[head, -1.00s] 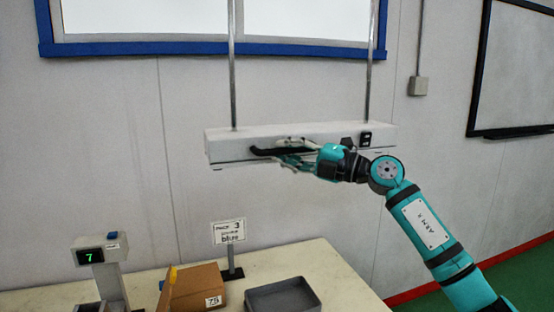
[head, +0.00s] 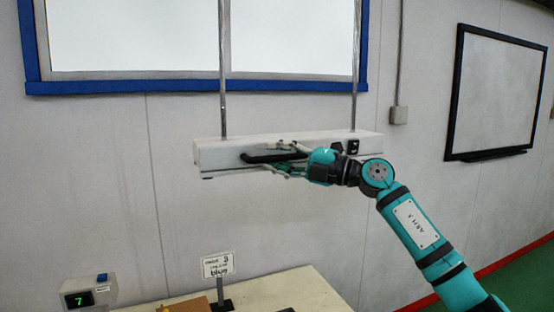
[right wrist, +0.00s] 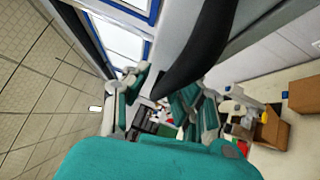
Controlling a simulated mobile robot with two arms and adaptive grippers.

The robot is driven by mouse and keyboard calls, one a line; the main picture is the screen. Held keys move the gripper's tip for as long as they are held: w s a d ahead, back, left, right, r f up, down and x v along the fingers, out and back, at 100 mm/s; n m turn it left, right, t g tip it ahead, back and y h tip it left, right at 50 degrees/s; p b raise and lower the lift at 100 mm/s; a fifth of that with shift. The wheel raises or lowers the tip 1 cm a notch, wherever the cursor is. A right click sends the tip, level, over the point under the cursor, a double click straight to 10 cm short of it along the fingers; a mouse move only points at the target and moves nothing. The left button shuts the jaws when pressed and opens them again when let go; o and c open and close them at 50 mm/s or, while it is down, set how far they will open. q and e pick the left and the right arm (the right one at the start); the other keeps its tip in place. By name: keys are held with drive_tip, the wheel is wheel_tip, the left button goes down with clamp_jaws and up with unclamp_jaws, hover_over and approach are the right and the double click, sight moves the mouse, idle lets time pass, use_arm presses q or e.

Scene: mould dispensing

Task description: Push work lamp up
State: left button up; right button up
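The work lamp (head: 225,153) is a long white bar hanging level on two metal rods in front of the wall. A black handle (head: 262,157) runs along its front and looms large in the right wrist view (right wrist: 195,55). My right gripper (head: 282,158) is at the handle's right part, one finger above it and one below. In the right wrist view its fingers (right wrist: 160,95) are spread apart with the handle between them; contact is hard to make out. My left gripper is out of view.
A blue-framed window (head: 170,84) is just above the lamp. Below, a table (head: 290,285) bears a small sign (head: 217,266) and a device with a green 7 display (head: 90,295). A dark-framed board (head: 497,90) hangs at right.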

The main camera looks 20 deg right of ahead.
drive_tip(key=o, duration=0.3)
drive_tip(key=shift+s+r, duration=0.1)
drive_tip(key=shift+r, duration=0.1)
drive_tip(key=shift+s+f, duration=0.1)
drive_tip(key=shift+s+d+f, duration=0.1)
drive_tip(key=shift+d+f, duration=0.1)
drive_tip(key=shift+d, duration=0.1)
drive_tip(key=v, duration=1.1)
drive_tip(key=shift+s+r, duration=0.2)
